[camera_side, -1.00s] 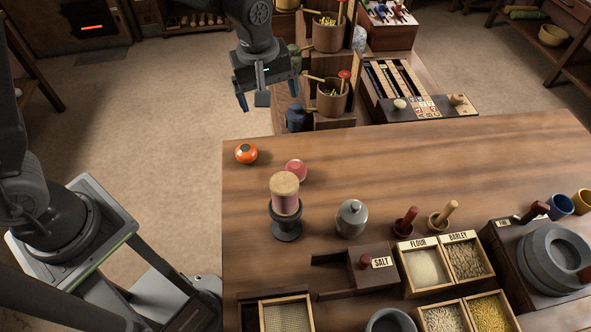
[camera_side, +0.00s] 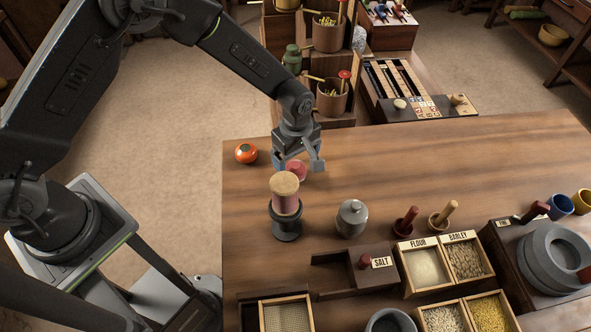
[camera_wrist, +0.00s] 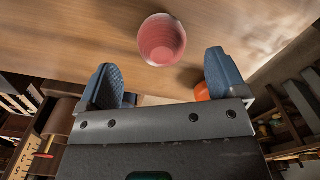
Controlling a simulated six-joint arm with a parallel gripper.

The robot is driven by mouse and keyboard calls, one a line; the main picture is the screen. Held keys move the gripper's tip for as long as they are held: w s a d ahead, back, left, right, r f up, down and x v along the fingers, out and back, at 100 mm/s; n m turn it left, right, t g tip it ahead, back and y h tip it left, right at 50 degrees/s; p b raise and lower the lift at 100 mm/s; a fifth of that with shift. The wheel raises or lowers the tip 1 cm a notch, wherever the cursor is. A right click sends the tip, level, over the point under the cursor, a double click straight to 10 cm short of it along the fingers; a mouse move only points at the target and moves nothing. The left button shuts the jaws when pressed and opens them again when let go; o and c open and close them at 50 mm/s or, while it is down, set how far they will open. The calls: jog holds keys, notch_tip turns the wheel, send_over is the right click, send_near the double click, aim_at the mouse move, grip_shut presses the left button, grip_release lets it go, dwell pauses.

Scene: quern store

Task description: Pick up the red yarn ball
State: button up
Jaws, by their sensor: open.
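The red yarn ball (camera_side: 297,171) rests on the wooden table, behind a spool stand in the side view. In the wrist view the ball (camera_wrist: 162,40) sits just beyond my fingertips, centred between them sideways. My gripper (camera_side: 297,163) is open and empty, with its two blue-padded fingers pointing down close to the ball. In the wrist view the open fingers (camera_wrist: 162,65) show a clear gap on both sides of the ball, and no contact shows. How far above the table the fingertips are I cannot tell.
A pink spool with a wooden top (camera_side: 286,198) on a dark stand is just in front of the ball. An orange ball (camera_side: 246,153) lies to its left. A grey lidded jar (camera_side: 352,219) stands front right.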

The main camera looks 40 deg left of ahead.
aim_at(295, 165)
jog(key=shift+s+f, duration=0.1)
jog(key=shift+f, duration=2.6)
jog(key=shift+c, duration=0.3)
jog(key=c, duration=1)
jog(key=shift+o, duration=0.2)
jog(key=shift+r, duration=0.15)
